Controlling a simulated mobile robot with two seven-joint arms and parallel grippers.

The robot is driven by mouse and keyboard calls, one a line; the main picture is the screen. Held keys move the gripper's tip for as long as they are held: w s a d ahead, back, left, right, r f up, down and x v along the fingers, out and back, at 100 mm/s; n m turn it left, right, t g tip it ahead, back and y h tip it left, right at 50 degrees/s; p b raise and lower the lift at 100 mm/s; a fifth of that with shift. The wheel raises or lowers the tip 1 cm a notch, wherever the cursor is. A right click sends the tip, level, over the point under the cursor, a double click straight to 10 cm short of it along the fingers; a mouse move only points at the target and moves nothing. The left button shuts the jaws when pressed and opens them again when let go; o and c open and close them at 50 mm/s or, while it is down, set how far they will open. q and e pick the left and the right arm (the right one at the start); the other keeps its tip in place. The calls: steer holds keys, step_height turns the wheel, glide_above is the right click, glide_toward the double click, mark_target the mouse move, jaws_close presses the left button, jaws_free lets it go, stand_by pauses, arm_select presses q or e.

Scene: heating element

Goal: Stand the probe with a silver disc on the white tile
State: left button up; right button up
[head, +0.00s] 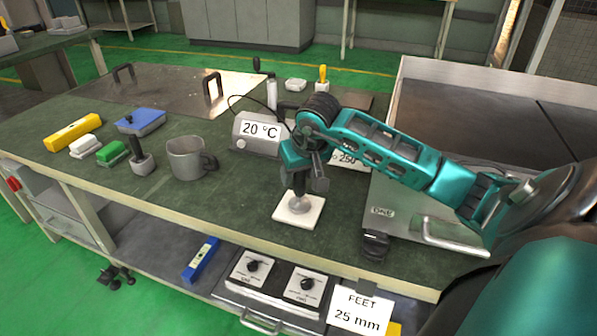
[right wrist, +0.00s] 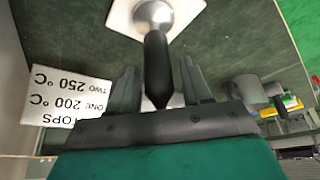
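The white tile (head: 292,215) lies on the green bench top below my right gripper. The probe's silver disc (head: 301,203) appears to rest on it, with the dark handle upright above. In the right wrist view the silver disc (right wrist: 153,14) lies over the white tile (right wrist: 122,12), and the black handle (right wrist: 156,60) points back toward my gripper. My right gripper (right wrist: 160,85) is open, its two fingers apart on either side of the handle with gaps showing. In the head view the arm and gripper (head: 299,178) partly hide the handle. My left gripper is out of view.
A 20 °C box (head: 258,133) is behind the tile. A metal plate with a handle (head: 405,215) lies right.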

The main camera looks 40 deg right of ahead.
steer(key=shift+o, duration=0.7)
steer(key=shift+r, duration=0.1)
